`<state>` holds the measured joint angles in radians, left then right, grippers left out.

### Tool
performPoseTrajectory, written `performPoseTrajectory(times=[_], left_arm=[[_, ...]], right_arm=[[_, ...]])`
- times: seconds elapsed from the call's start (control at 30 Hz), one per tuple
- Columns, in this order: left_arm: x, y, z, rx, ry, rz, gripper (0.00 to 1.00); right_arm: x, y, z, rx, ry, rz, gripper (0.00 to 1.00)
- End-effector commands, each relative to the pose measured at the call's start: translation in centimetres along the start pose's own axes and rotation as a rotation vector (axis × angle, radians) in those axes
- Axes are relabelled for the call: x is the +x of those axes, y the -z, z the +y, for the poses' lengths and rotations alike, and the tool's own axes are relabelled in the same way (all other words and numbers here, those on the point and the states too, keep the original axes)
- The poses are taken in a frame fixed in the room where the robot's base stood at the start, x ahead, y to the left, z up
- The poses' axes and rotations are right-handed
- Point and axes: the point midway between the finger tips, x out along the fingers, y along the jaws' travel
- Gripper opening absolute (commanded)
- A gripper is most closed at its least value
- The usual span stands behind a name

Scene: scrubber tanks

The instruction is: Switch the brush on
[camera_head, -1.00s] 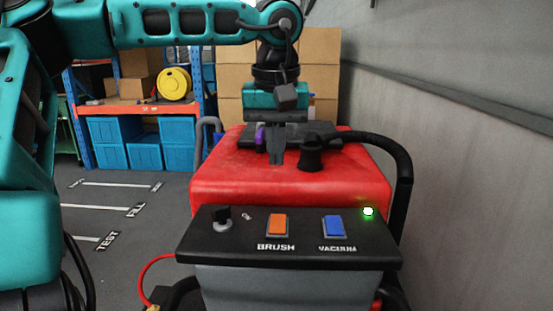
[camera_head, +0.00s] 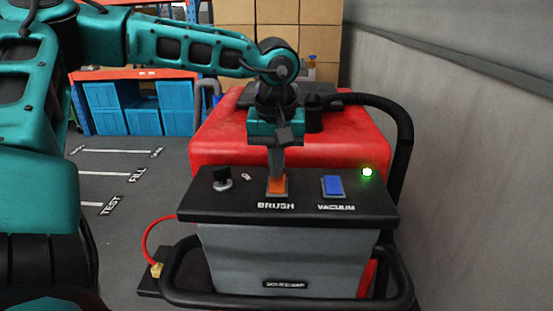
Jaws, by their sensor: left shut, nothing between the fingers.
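The orange brush switch (camera_head: 277,188) sits on the black control panel (camera_head: 310,203) of the red scrubber (camera_head: 350,147), above the word BRUSH. My left gripper (camera_head: 276,174) is shut and points down, with its fingertips at the upper part of the orange switch and covering some of it. I cannot tell whether the fingertips touch the switch or are just above it. The blue vacuum switch (camera_head: 333,186) is to the right. A green light (camera_head: 367,172) glows at the panel's right end. My right gripper is not in view.
A black knob (camera_head: 222,178) stands up at the panel's left. A black handlebar (camera_head: 290,301) runs below the panel, and a black hose (camera_head: 404,130) curves at the right. A grey wall (camera_head: 470,150) is close on the right. Blue bins (camera_head: 135,108) stand on shelving behind.

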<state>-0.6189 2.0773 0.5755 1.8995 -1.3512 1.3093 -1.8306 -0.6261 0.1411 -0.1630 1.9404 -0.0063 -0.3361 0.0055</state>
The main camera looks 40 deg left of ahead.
Motion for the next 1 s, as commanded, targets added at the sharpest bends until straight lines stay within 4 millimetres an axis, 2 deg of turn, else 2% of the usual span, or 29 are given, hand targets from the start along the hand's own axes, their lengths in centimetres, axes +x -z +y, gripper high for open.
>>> performPoseTrajectory(times=[0.2, 0.27, 1.0], left_arm=[[1.1, 0.1, 0.0, -0.001, 0.001, 0.000, 0.00], [0.6, 0.1, 0.0, -0.001, 0.000, -0.002, 0.00], [-0.1, -1.4, 0.0, 0.001, 0.002, -0.004, 0.00]], right_arm=[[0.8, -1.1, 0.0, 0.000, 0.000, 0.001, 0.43], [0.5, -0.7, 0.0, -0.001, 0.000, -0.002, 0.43], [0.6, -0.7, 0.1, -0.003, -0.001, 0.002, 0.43]])
